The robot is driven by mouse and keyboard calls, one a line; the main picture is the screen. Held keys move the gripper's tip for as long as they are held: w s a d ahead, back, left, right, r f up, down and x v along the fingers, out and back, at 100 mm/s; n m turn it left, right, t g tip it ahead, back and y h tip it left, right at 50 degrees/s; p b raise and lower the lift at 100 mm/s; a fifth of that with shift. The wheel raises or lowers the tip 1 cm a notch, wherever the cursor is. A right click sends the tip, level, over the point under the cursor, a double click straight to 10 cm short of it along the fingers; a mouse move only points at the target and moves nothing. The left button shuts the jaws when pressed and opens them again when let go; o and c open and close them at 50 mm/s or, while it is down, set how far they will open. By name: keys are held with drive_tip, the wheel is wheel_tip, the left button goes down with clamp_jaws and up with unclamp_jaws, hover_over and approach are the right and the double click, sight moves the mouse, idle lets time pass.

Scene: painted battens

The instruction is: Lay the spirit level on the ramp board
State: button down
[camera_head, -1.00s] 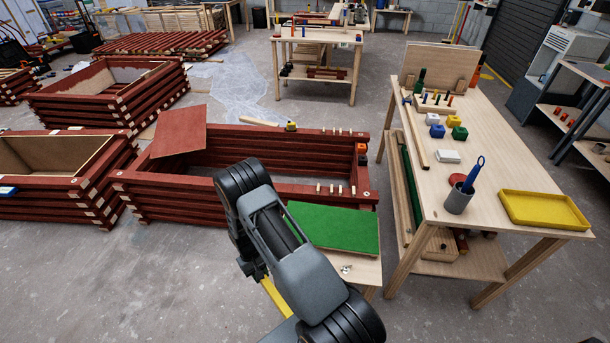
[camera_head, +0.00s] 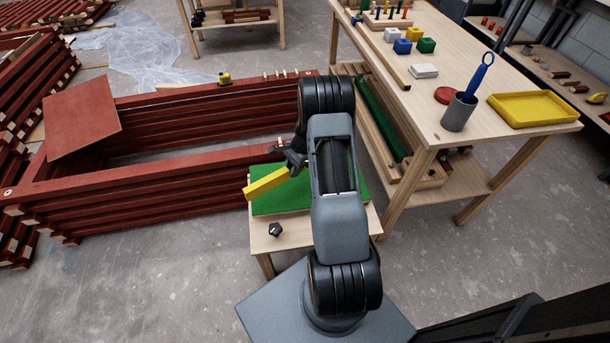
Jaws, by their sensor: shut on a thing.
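A yellow bar, the spirit level (camera_head: 266,183), is in my gripper (camera_head: 294,164). The gripper is shut on it near its right end, and the fingers are partly hidden by my arm. The level's left end sticks out past the edge of a green mat (camera_head: 275,204) on a small wooden table. I cannot tell how high above the mat it is. A flat red-brown board, apparently the ramp board (camera_head: 80,118), lies tilted across the left part of the red batten frame. It is bare and well left of my gripper.
The red batten frame (camera_head: 180,177) stands left of the small table (camera_head: 318,226). A small dark object (camera_head: 275,229) lies on that table. A workbench (camera_head: 447,101) on the right holds blocks, a grey cup (camera_head: 459,112) and a yellow tray (camera_head: 533,107). The floor at lower left is clear.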

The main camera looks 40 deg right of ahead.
sight(301, 182)
drive_tip(key=d+m+b, duration=0.1)
drive_tip(key=d+m+t+b, duration=0.1)
drive_tip(key=d+m, duration=0.1)
drive_tip(key=d+m+b, duration=0.1)
drive_tip(key=d, duration=0.1)
drive_tip(key=shift+w+d+f+t, duration=0.1)
drive_tip(key=shift+f+t, duration=0.2)
drive_tip(key=shift+t, duration=0.1)
drive_tip(key=shift+d+r+m, duration=0.25)
drive_tip(key=shift+d+m, duration=0.2)
drive_tip(key=shift+m, duration=0.15)
drive_tip(key=shift+a, duration=0.1)
drive_tip(key=shift+f, duration=0.1)
drive_tip(key=shift+f+b, duration=2.1)
drive_tip(key=shift+f, duration=1.5)
drive_tip(key=shift+f+b, duration=0.3)
drive_tip(key=shift+f, duration=0.2)
drive_tip(key=c, duration=0.8)
unclamp_jaws()
